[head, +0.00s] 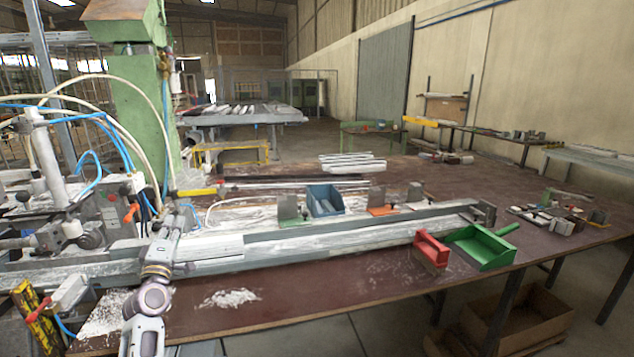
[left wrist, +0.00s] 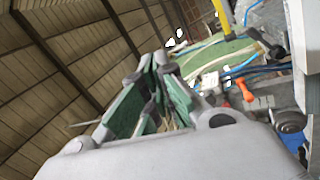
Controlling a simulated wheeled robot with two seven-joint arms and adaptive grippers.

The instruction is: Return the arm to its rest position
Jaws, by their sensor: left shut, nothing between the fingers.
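My left arm rises from the lower left of the head view, and its gripper (head: 177,213) points up in front of the bench machine. In the left wrist view the left gripper (left wrist: 158,62) shows its green-padded fingers meeting at the tips, with nothing held. The wrist camera looks up past the fingers to the roof and wall. My right arm and gripper are not in view.
A long metal profile rail (head: 330,232) runs across the brown bench (head: 330,300) behind the arm. The machine (head: 115,205) with hoses stands close at left. White shavings (head: 230,298) lie on the front bench.

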